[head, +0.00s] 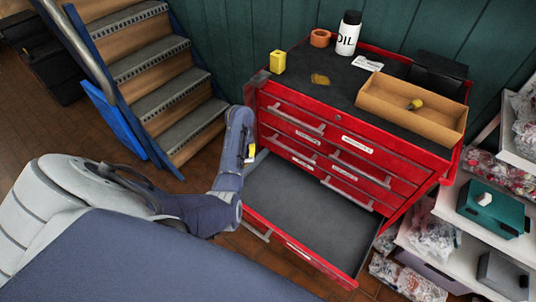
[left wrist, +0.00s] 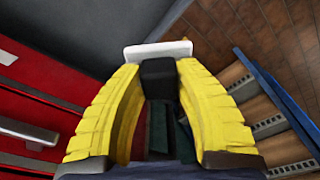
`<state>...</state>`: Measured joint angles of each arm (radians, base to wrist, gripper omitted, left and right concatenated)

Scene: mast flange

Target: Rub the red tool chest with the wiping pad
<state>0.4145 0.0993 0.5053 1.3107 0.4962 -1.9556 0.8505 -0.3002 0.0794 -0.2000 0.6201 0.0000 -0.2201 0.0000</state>
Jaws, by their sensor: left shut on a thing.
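The red tool chest (head: 335,140) stands against the green wall, with its bottom drawer (head: 310,210) pulled out. A brownish smear (head: 320,79) lies on its dark top. My left gripper (head: 251,153) is by the left part of the chest's front, near the open drawer. In the left wrist view its yellow fingers (left wrist: 160,85) are shut on the black grip of what looks like the wiping pad (left wrist: 158,52), whose pale plate shows beyond the fingertips. The chest's red front (left wrist: 35,125) is at the left there, apart from the pad. My right gripper is not in view.
On the chest top are a yellow block (head: 278,62), an orange ring (head: 320,38), an oil bottle (head: 348,33), a label card (head: 367,63), a black box (head: 437,75) and a cardboard tray (head: 410,104). Stairs (head: 160,85) stand left, cluttered shelves (head: 470,225) right.

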